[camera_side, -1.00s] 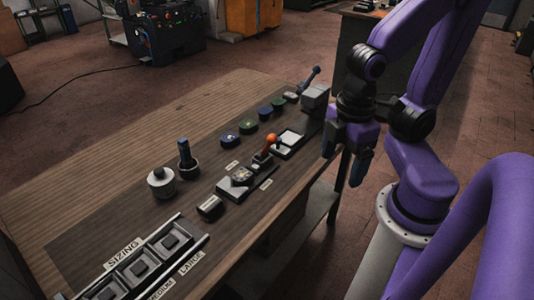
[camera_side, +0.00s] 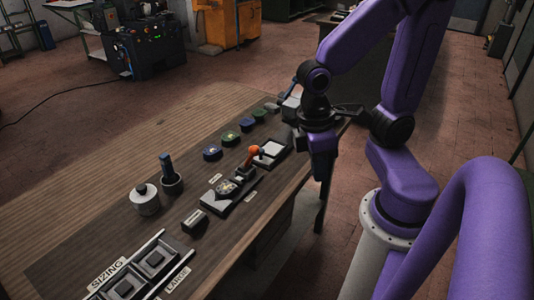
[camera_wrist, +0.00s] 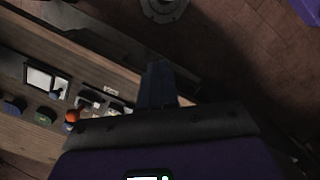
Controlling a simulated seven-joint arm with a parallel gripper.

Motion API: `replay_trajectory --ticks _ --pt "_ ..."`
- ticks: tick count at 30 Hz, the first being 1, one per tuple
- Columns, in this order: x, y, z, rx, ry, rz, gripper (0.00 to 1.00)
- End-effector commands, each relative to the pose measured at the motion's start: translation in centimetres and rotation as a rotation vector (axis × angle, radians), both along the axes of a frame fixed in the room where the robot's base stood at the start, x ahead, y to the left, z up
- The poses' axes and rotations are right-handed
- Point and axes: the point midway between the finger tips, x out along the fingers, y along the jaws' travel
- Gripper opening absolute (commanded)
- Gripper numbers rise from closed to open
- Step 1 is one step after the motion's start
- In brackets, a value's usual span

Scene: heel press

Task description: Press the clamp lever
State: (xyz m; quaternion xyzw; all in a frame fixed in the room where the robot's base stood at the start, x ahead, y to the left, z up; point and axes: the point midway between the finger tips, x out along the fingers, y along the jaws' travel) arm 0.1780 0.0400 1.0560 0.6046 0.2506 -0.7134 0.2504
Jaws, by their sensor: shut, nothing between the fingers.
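The lever with an orange ball knob (camera_side: 253,151) stands on a dark base with a dial-like plate (camera_side: 228,188) on the table. I take it to be the clamp lever. The orange knob also shows at the left of the wrist view (camera_wrist: 72,116). My gripper (camera_side: 323,168) points down, right of the lever and near the table's right edge, clear of the lever. Its fingers are together and hold nothing. They also show at the middle of the wrist view (camera_wrist: 157,88). The lever's lower part is small and hard to make out.
A pale square tray (camera_side: 271,148) lies just behind the lever. Several round buttons (camera_side: 230,137) line its left. A grey block (camera_side: 292,105) stands at the back. A white pot (camera_side: 145,199), an upright-handled cup (camera_side: 171,180) and the sizing tray (camera_side: 140,277) are in front.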

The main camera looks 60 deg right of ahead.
Motion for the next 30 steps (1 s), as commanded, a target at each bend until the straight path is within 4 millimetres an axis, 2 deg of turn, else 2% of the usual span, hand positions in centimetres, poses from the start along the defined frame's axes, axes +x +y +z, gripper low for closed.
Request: replay_trajectory --ticks 3,17,30 --pt "1.0 -1.0 -1.1 -0.067 0.109 -0.251 0.00" --pt "4.1 -4.3 -4.4 -0.263 0.577 -1.170 0.00" --pt "7.8 -8.5 -7.6 -0.372 1.194 -1.932 0.00"
